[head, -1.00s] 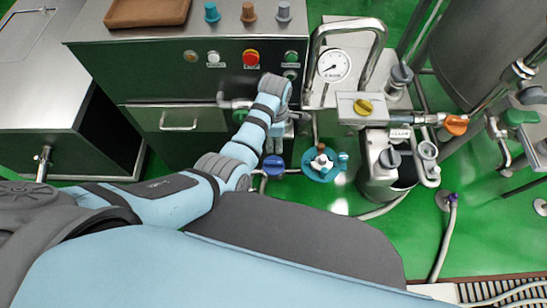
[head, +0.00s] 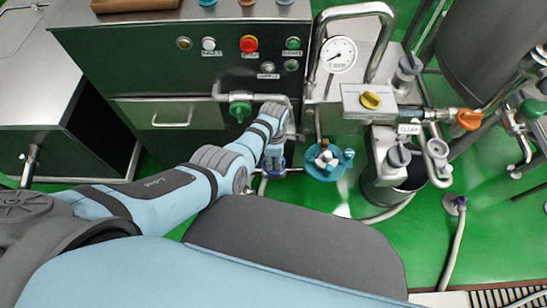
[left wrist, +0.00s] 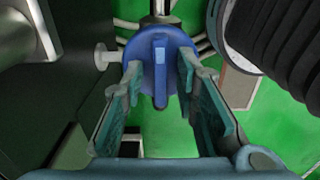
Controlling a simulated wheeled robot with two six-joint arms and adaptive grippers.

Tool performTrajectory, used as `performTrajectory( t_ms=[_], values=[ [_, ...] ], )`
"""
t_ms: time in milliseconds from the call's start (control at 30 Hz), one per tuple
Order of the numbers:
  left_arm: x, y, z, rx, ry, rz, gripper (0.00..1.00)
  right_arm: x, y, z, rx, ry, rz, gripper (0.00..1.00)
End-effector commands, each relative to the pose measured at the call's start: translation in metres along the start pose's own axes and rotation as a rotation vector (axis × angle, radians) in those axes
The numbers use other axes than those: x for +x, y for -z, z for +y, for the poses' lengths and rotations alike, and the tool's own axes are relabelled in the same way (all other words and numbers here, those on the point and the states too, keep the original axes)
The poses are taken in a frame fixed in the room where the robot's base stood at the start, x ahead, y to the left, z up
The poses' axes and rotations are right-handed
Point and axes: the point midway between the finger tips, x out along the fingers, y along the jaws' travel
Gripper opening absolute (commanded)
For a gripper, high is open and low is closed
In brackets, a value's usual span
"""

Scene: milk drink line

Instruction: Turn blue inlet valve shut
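The blue inlet valve (left wrist: 160,52) fills the upper middle of the left wrist view, a round blue handle with a raised bar across it. My left gripper (left wrist: 158,92) is open, with one finger on either side of the bar. The fingertips are close to the handle's edge; I cannot tell whether they touch. In the head view my left gripper (head: 274,157) is low in front of the cabinet and partly covers the blue valve. My right gripper is not in view.
A green valve (head: 240,109) sits on a pipe above and left of my left gripper. A teal fitting (head: 324,161) is just to the right. A yellow knob (head: 371,100), a gauge (head: 338,54) and an orange valve (head: 469,120) are further right.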

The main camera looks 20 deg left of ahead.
Motion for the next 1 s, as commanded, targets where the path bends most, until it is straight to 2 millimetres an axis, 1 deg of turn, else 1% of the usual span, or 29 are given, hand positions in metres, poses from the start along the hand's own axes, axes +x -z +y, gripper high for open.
performTrajectory(
  t_ms=[33, 100, 133, 567, 767, 1000],
  values=[
    [-0.0001, 0.0, -0.0001, 0.0, 0.0, 0.0, 0.15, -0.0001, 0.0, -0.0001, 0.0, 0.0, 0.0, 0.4],
    [-0.0001, 0.0, -0.0001, 0.0, 0.0, 0.0, 0.04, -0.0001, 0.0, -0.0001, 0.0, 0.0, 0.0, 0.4],
    [-0.0001, 0.0, -0.0001, 0.0, 0.0, 0.0, 0.0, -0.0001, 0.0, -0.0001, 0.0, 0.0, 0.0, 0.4],
    [-0.0004, -0.0001, 0.0001, 0.037, 0.0, 0.0, 0.0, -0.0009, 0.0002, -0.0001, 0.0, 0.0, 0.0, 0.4],
    [-0.0005, 0.0, -0.0003, 0.134, 0.001, 0.0, 0.0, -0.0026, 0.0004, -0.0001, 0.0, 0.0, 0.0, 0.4],
    [-0.0008, 0.0, 0.0, 0.33, 0.0, 0.0, 0.0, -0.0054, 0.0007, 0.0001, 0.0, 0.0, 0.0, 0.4]
  ],
)
